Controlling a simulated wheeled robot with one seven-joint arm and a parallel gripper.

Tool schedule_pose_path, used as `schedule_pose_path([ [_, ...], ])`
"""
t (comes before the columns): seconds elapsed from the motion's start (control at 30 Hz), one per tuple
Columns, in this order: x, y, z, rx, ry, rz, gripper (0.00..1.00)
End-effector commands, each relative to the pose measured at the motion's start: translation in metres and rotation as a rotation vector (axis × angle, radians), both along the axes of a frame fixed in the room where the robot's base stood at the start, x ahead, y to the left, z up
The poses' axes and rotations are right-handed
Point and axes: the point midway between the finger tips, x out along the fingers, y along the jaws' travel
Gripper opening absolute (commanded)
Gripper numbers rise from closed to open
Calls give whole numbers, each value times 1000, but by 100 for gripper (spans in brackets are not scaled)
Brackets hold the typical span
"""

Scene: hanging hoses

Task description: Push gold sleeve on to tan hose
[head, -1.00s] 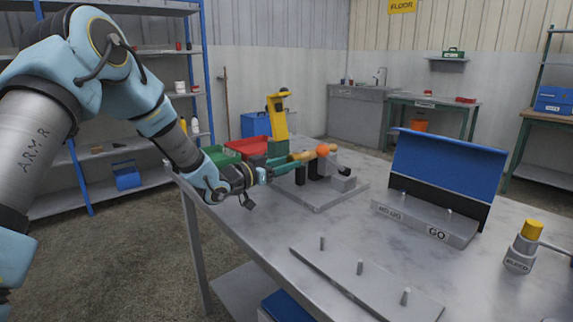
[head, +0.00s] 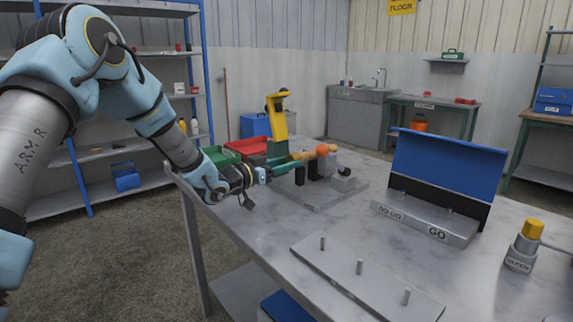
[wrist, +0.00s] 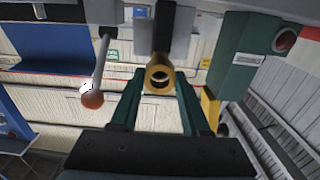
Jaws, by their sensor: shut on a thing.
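My gripper (head: 296,165) reaches over the table's far left part, its green fingers level with the clamp stand. In the wrist view the two fingers (wrist: 160,84) stand either side of the gold sleeve (wrist: 158,82) and are shut on it. The sleeve's round open end faces the camera. In the head view the fingers partly hide the sleeve. The tan hose (head: 308,155) shows as a short light-brown length between the fingertips and the orange knob. How far the sleeve sits on the hose cannot be told; the sleeve hides the joint in the wrist view.
The clamp stand has a grey base plate (head: 318,196) and an orange-knobbed lever (head: 322,150). A yellow and green post (head: 277,118) rises behind my fingers. Red and green bins are nearby. A pegged plate (head: 370,285) and a blue-backed GO rack (head: 445,180) stand to the right.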

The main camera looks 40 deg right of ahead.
Motion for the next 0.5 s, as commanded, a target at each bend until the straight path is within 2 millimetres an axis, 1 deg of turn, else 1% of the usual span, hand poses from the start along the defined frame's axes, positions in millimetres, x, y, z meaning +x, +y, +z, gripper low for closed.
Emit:
schedule_pose_path([
  [0.5, -1, -6, -1, 0, 0, -1, 0],
])
